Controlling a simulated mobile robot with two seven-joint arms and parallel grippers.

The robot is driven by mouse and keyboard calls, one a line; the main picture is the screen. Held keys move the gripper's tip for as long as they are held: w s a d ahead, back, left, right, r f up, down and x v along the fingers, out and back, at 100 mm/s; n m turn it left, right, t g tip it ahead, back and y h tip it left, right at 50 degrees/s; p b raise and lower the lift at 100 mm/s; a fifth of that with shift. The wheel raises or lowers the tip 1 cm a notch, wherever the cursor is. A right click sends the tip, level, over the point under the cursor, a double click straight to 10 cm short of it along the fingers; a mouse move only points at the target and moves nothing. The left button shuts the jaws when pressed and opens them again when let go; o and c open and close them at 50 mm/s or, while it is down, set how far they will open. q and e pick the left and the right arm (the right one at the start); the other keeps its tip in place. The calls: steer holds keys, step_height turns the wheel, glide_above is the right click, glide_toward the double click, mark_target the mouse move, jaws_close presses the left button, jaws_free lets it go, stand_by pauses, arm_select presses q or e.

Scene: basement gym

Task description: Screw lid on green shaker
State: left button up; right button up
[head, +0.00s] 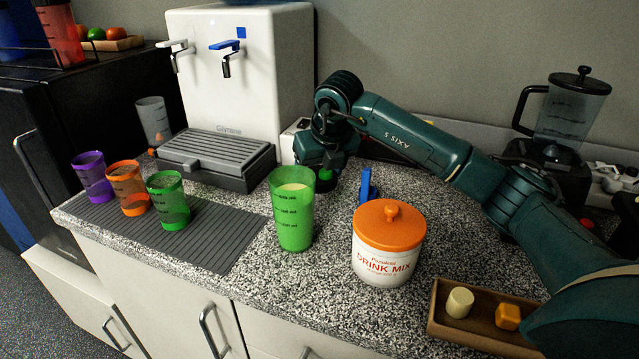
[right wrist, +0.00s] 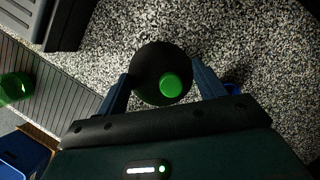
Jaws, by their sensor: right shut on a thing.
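The tall green shaker (head: 292,218) stands upright and open-topped on the speckled counter, with pale contents near its rim. My right gripper (head: 325,160) is behind it, near the drink dispenser. In the right wrist view its fingers (right wrist: 162,88) are shut on a round black lid with a green cap (right wrist: 170,85). In the head view the lid's green part (head: 325,176) shows just behind the shaker's right rim, apart from the shaker as far as I can tell. The lid's underside is hidden. My left gripper is not in view.
A drink mix jar (head: 385,262) with an orange lid stands right of the shaker, a blue object (head: 368,188) behind it. Purple (head: 92,178), orange (head: 129,190) and smaller green (head: 168,203) cups stand on a grey mat (head: 215,240). A brown tray (head: 465,332) lies front right.

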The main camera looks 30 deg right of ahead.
mark_target(319, 176)
step_height(319, 176, up, 7)
steer(key=shift+f, duration=0.15)
